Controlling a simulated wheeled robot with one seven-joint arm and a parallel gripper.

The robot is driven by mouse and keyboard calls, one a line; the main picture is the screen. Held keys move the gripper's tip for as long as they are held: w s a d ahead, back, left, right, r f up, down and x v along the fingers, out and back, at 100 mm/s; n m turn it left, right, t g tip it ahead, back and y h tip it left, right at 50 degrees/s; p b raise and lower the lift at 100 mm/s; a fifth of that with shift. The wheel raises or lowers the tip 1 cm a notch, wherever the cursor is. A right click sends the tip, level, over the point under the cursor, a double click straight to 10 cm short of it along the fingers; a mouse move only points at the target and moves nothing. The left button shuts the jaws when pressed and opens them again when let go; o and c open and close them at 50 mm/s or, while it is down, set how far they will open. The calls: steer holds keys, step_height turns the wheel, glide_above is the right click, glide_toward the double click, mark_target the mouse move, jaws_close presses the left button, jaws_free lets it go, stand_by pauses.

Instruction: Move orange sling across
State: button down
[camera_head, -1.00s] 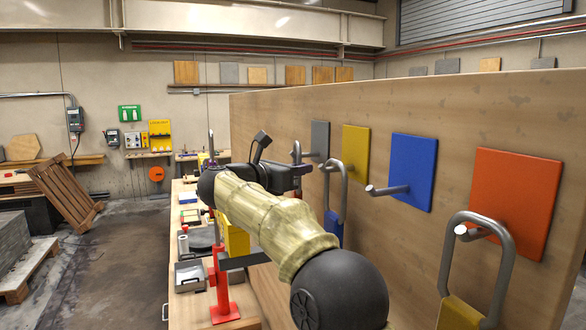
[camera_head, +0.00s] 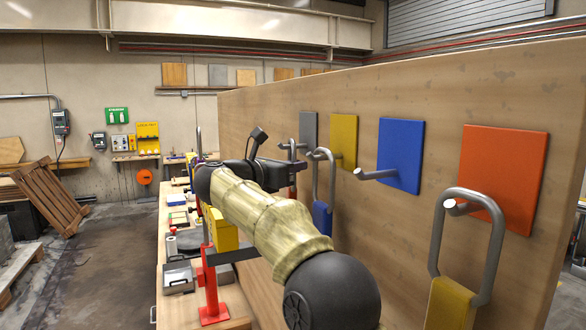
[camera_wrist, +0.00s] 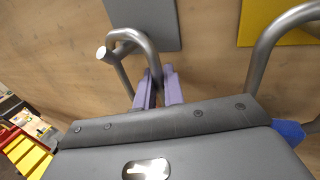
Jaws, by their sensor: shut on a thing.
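A grey metal loop (camera_wrist: 147,45) hangs at a peg in front of the grey panel (camera_wrist: 148,14) in the wrist view. My gripper (camera_wrist: 158,80) has its purple fingers shut on one leg of this loop. In the head view the loop (camera_head: 292,150) shows past my arm, with a small red-orange part (camera_head: 292,192) below it, so it looks like the orange sling. Its lower part is mostly hidden behind my arm. The orange panel (camera_head: 503,170) carries a peg with a sling that has a yellow block (camera_head: 450,303).
A sling with a blue block (camera_head: 321,219) hangs by the yellow panel (camera_head: 343,142). The blue panel's peg (camera_head: 376,174) is empty. The wooden board (camera_head: 420,240) stands along the right. A red stand (camera_head: 211,285) is on the bench at left; open floor lies beyond.

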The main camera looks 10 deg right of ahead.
stand_by(0.4)
steer(key=c, duration=1.4)
jaws_free()
steer(key=shift+a+f, duration=0.1)
steer(key=shift+a, duration=0.05)
steer(key=b+v, duration=0.7)
steer(key=v, duration=1)
steer(key=shift+s, duration=0.15)
